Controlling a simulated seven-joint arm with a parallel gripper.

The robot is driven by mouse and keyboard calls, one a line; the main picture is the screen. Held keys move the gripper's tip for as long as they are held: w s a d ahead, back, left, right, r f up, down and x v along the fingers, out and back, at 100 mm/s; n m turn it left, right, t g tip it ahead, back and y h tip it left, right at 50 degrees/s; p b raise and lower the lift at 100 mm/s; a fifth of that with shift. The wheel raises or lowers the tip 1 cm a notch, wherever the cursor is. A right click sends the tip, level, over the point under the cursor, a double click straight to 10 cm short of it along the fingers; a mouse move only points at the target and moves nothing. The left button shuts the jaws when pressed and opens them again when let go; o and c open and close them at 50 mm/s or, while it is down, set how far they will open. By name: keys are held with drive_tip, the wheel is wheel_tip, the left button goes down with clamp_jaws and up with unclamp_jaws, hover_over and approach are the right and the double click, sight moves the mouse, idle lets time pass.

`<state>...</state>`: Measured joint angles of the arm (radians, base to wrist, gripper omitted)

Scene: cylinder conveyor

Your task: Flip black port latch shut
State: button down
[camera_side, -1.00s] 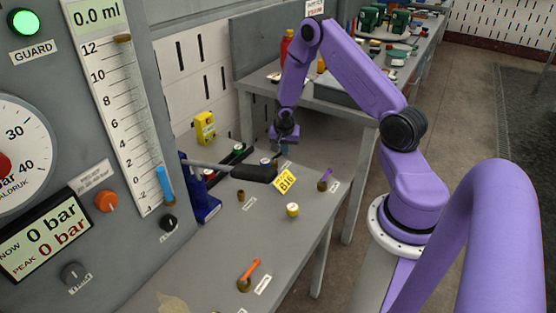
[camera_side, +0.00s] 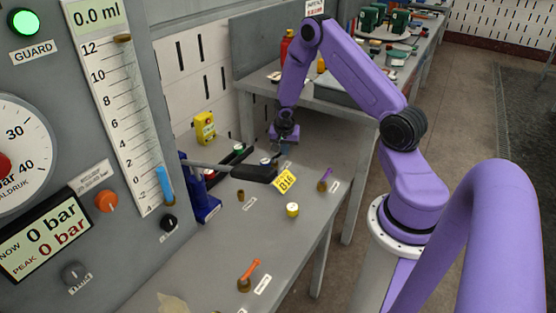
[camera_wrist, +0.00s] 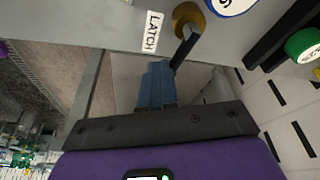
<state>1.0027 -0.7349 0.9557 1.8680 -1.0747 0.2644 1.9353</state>
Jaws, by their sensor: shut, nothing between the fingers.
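The black latch lever (camera_wrist: 184,50) runs from a round brass pivot (camera_wrist: 187,15) in the wrist view, beside a white LATCH label (camera_wrist: 152,30). Its free end is close against the right side of my blue fingertips; I cannot tell whether they touch. My gripper (camera_wrist: 157,70) is shut and empty. In the side view my gripper (camera_side: 285,150) is low at the far end of the grey bench, behind a long black handle (camera_side: 254,173). The latch itself cannot be made out there.
A yellow B16 tag (camera_side: 285,181) and a yellow-topped knob (camera_side: 292,210) are nearer on the bench. A purple lever (camera_side: 325,180) and an orange lever (camera_side: 249,273) stand on brass pivots. A green cap (camera_wrist: 303,45) is at the wrist view's right.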

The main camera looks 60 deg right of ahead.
drive_tip(key=shift+s, duration=0.1)
drive_tip(key=shift+s+a+r, duration=0.15)
drive_tip(key=shift+s+r, duration=0.05)
drive_tip(key=shift+s, duration=0.65)
drive_tip(key=shift+s+a+r, duration=0.1)
drive_tip(key=shift+s+r, duration=0.05)
drive_tip(key=shift+s, duration=0.7)
drive_tip(key=shift+s+r, duration=0.25)
drive_tip(key=shift+r, duration=0.05)
wheel_tip(320, 180, up, 9)
drive_tip(key=s, duration=0.2)
drive_tip(key=shift+s+a, duration=0.2)
drive_tip(key=shift+s, duration=0.2)
drive_tip(key=shift+a+r, duration=0.1)
